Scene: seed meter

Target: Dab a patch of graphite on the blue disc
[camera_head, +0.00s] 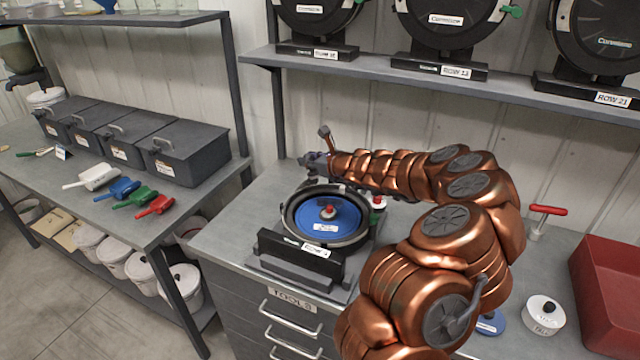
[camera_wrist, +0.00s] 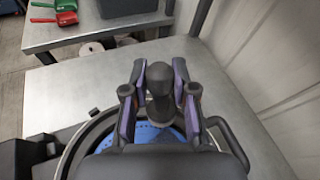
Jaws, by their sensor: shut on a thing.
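The blue disc (camera_head: 340,216) sits in an open black seed meter on the bench, with a red knob and white label at its middle. Part of it also shows in the wrist view (camera_wrist: 145,134). My gripper (camera_wrist: 160,82) is shut on a dark, round-headed handle (camera_wrist: 159,76) that stands between its fingers. In the head view my gripper (camera_head: 316,163) is at the far side of the meter. A small brownish tool end sticks up beside it. The handle's lower end is hidden. I cannot make out any graphite on the disc.
A second blue disc (camera_head: 490,322), a white lidded tub (camera_head: 543,317), a red T-handle (camera_head: 546,210) and a red bin (camera_head: 608,290) are on the right. The left table holds coloured scoops and grey bins (camera_head: 183,148). A meter shelf (camera_head: 420,78) overhangs the bench's back.

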